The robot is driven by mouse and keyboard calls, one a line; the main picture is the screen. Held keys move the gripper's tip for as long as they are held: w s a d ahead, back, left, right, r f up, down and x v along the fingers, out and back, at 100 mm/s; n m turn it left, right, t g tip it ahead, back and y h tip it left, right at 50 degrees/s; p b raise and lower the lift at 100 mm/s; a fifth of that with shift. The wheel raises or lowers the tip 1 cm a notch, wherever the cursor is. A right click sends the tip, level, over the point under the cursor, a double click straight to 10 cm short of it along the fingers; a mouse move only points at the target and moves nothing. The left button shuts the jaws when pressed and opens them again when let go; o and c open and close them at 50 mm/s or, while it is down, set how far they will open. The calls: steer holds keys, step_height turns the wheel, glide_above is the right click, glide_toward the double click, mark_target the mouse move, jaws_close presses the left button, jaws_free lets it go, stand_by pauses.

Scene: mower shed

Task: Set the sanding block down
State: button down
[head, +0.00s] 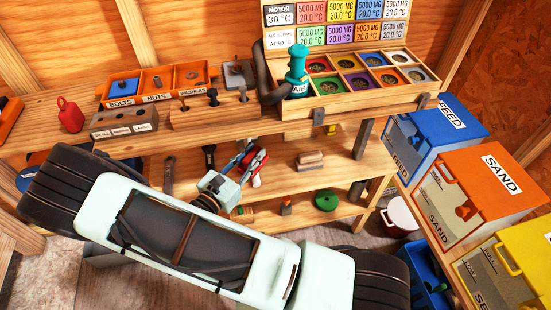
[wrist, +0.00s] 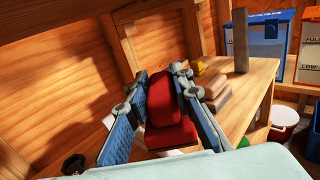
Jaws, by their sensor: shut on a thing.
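The sanding block, a red piece with a rounded top, (wrist: 168,112) is between the two blue pads of my gripper (wrist: 165,80) in the wrist view. My gripper is shut on it. In the head view my gripper (head: 250,162) is below the bench top, over the middle shelf (head: 285,178), with red showing at its fingers. My arm and fingers hide part of the block, and I cannot tell whether its underside touches the shelf.
A small stack of wooden blocks (head: 310,160) lies right of my gripper on the shelf. A green disc (head: 326,200) lies on the lower shelf. A wooden post (head: 361,138) stands at the shelf's right. Blue (head: 436,140) and orange (head: 485,190) bins stand further right.

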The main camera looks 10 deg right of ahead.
steer(key=d, duration=0.1)
steer(key=w+d+f, duration=0.2)
steer(key=d, duration=0.1)
steer(key=shift+d+f+b, duration=0.1)
steer(key=shift+b, duration=0.2)
steer(key=d+f, duration=0.1)
steer(key=w+d+f+b, duration=0.1)
steer(key=f, duration=0.1)
steer(key=w+d+f, duration=0.1)
steer(key=d+f, duration=0.1)
steer(key=shift+w+f, duration=0.2)
steer(key=shift+w+d+f+b, duration=0.15)
steer(key=shift+f+b, duration=0.65)
steer(key=shift+f, duration=0.9)
steer(key=shift+f, duration=0.15)
steer(key=c, duration=1.7)
jaws_free()
